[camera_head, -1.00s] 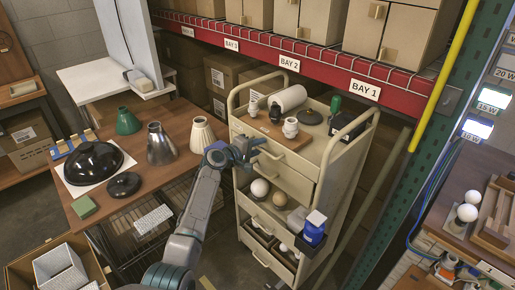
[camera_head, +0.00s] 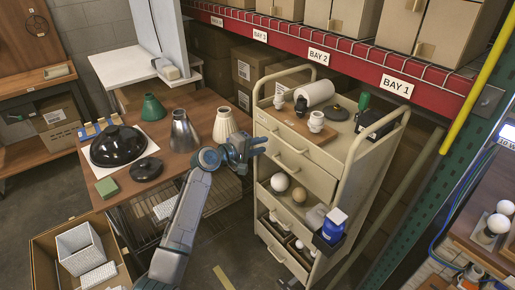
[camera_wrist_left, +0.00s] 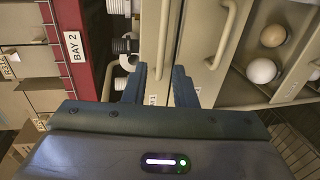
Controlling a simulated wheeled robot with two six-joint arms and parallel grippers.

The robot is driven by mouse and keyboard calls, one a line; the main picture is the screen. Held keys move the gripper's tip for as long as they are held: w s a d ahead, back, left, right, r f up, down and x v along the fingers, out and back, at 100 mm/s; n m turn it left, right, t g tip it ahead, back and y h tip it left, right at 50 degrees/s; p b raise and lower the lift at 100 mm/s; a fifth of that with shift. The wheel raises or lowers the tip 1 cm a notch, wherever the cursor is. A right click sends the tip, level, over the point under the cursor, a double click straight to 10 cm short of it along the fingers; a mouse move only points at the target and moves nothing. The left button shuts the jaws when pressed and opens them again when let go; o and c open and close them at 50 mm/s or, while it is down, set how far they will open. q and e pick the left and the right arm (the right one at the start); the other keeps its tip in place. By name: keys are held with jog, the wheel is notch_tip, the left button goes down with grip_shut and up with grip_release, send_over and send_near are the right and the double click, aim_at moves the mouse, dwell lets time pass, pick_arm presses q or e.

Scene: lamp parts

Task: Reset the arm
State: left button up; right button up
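My left gripper (camera_head: 258,146) is held in the air at the left front of the beige cart (camera_head: 357,152), beside its drawers. In the left wrist view the two fingers (camera_wrist_left: 158,84) stand apart with nothing between them. A drawer handle (camera_wrist_left: 164,40) shows beyond the fingertips; a second handle (camera_wrist_left: 224,38) is to its right. In the head view the cart's upper drawers (camera_head: 295,160) look shut. My right gripper is in neither view.
A wooden table (camera_head: 190,105) at left holds a black dome shade (camera_head: 118,146) and several cone shades, including a cream one (camera_head: 225,124).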

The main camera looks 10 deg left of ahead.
pick_arm(q)
jog(key=shift+s+a+r, duration=0.1)
jog(key=shift+s+a, duration=0.1)
jog(key=shift+s, duration=0.1)
